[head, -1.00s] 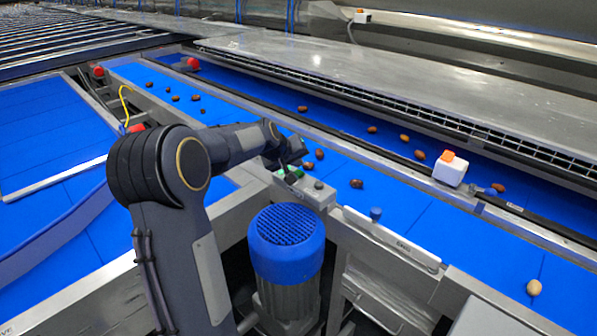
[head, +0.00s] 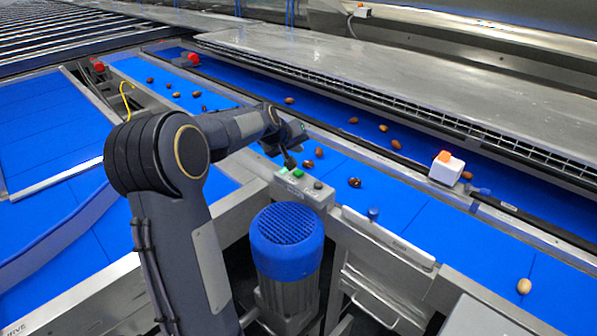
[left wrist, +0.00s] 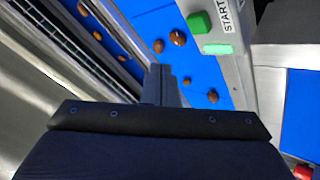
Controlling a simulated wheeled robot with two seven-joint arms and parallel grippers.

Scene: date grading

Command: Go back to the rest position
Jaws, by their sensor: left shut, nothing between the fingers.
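My left gripper (head: 289,160) is above the near edge of the blue belt, close to the control box (head: 303,187) with its green button. In the left wrist view the left gripper (left wrist: 161,82) shows as a narrow pair of fingers, shut with nothing between them. The green button (left wrist: 200,22) and a START label are just beyond it at the upper right. Several brown dates (head: 354,182) lie on the belt near the gripper, apart from it. My right gripper is not in view.
A blue-topped motor (head: 287,238) stands in front of the control box. A white and orange sensor box (head: 446,167) sits on the rail between the belts. A pale date (head: 524,286) lies at the lower right. A metal cover (head: 330,60) is behind.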

